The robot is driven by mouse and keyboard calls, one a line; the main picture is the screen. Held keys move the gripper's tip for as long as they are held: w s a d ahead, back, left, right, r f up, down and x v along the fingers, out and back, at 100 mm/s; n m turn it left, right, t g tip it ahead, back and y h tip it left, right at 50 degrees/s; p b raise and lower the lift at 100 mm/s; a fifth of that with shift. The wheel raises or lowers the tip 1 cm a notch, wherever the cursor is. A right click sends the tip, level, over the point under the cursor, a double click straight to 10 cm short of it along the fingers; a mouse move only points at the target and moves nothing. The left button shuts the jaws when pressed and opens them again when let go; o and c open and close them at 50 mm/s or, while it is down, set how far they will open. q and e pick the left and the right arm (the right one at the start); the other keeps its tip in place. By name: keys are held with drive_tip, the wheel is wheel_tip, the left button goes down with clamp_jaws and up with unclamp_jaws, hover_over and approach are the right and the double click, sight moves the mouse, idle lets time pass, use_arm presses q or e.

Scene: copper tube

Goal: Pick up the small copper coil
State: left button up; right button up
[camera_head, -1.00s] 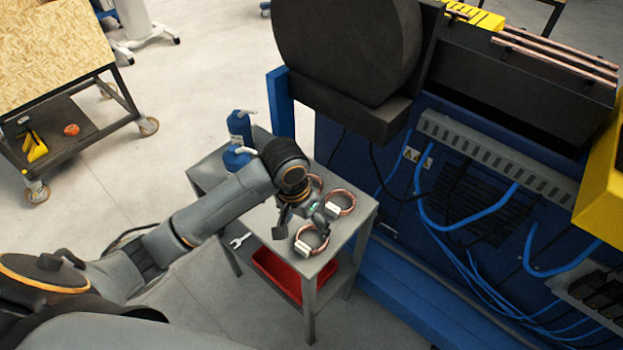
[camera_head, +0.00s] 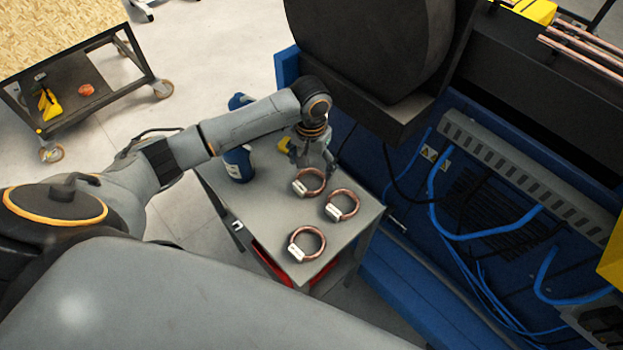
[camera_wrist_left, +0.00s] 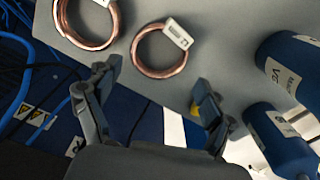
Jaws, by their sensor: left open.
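Three copper coils with white tags lie flat on the grey table (camera_head: 270,215): a back one (camera_head: 324,184), a middle one (camera_head: 357,208) and a front one (camera_head: 324,246). They look close in size in the head view. My left gripper (camera_head: 312,160) is open and empty, just behind the back coil and pointing down. In the left wrist view one whole tagged coil (camera_wrist_left: 157,74) lies ahead of the open fingers (camera_wrist_left: 152,88), apart from them. Another coil (camera_wrist_left: 92,46) is cut off at the upper left. My right gripper is out of view.
Blue bottles (camera_head: 238,166) stand at the table's left, partly behind my arm. A small yellow item (camera_head: 284,145) is beside the gripper. The blue machine (camera_head: 410,225) with its black drum (camera_head: 370,40) borders the table's right and back. A cart (camera_head: 95,105) stands far left.

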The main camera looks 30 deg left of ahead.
sight(311, 185)
use_arm(q)
drive_tip(key=shift+s+f+p, duration=0.2)
drive_tip(key=shift+f+p, duration=0.35)
drive_tip(key=shift+f, duration=0.55)
wheel_tip(311, 185, down, 2)
drive_tip(key=shift+f, duration=0.7)
drive_tip(key=c, duration=0.7)
drive_tip(key=shift+r, duration=0.1)
drive_tip(key=shift+c, duration=0.7)
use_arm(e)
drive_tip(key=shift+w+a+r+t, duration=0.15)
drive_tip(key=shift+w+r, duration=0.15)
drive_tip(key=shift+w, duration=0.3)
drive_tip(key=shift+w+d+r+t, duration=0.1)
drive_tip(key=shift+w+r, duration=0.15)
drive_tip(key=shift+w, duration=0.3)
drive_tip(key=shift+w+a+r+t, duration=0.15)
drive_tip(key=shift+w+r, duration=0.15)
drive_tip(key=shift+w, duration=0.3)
